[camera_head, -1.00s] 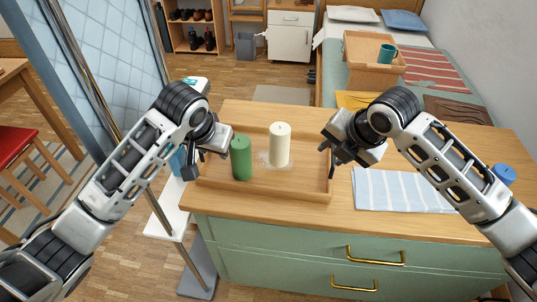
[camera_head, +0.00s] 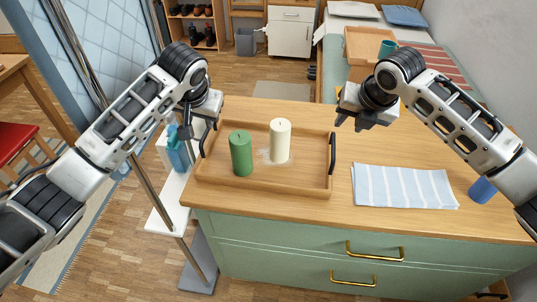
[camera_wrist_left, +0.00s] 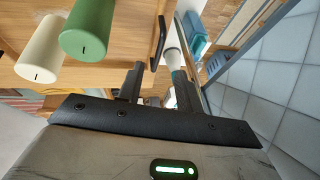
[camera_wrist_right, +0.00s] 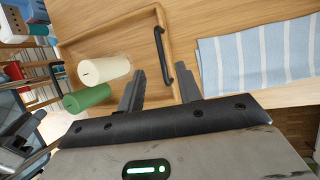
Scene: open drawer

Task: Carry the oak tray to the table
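The oak tray (camera_head: 262,190) lies on the green dresser's wooden top, with a black handle at each end. A green candle (camera_head: 241,154) and a cream candle (camera_head: 280,141) stand upright in it. My left gripper (camera_head: 199,129) is open and empty above the left handle (camera_wrist_left: 158,42), which lies beyond its fingertips in the left wrist view. My right gripper (camera_head: 352,123) is open and empty, above and to the right of the right handle (camera_head: 332,153). That handle shows ahead between the fingers in the right wrist view (camera_wrist_right: 162,56). A wooden table (camera_head: 30,85) is partly visible at far left.
A striped blue cloth (camera_head: 404,187) lies right of the tray; a blue cup (camera_head: 482,190) is beside my right arm. A tiled glass panel (camera_head: 110,60) and a white shelf with blue bottles (camera_head: 177,155) stand left. A red stool (camera_head: 15,147) is by the table.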

